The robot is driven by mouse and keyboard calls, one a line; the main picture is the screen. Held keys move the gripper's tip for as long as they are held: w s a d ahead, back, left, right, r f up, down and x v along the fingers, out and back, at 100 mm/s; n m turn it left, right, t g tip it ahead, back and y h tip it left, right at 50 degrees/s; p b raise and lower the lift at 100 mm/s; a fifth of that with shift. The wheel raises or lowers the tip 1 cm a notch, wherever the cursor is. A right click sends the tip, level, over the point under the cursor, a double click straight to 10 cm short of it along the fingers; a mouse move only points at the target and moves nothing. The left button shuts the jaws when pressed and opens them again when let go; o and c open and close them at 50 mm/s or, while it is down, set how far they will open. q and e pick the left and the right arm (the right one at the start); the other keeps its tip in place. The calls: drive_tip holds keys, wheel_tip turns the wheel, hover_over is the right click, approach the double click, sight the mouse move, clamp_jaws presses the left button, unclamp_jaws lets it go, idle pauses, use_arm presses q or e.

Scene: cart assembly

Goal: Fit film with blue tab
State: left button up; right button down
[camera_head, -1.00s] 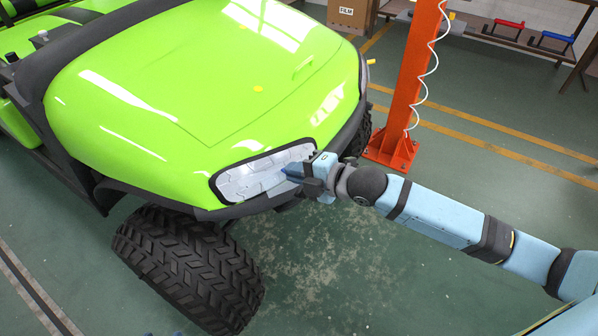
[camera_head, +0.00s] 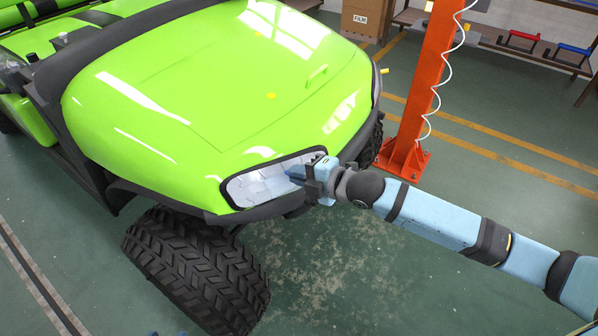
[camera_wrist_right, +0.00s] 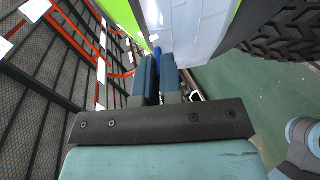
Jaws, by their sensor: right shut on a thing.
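The headlight (camera_head: 258,185) of the green cart is a pale, dark-framed panel at the front corner, in the head view. My right gripper (camera_head: 298,176) is at its right end, and its fingers reach over the panel. In the right wrist view, my right gripper (camera_wrist_right: 160,72) is shut on a blue tab (camera_wrist_right: 157,53) that shows between its fingers. A pale, glossy surface (camera_wrist_right: 197,22) lies just beyond the fingertips. I cannot tell where film ends and headlight begins. Small blue bits at the bottom edge of the head view may be my left gripper, mostly cut off.
The green hood (camera_head: 200,95) carries small yellow pieces. A black tyre (camera_head: 200,268) stands below the headlight. An orange post (camera_head: 425,95) with a white coiled cord is to the right of the cart. A cardboard box labelled FILM (camera_head: 368,20) is behind. Open green floor lies in front.

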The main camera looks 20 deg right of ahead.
idle(0.4)
drive_tip(key=shift+p, duration=0.35)
drive_tip(key=shift+w, duration=0.25)
drive_tip(key=shift+w+a+f, duration=0.15)
drive_tip(key=shift+w+f, duration=0.05)
drive_tip(key=shift+w, duration=0.1)
idle(0.4)
drive_tip(key=c, duration=1.2)
unclamp_jaws()
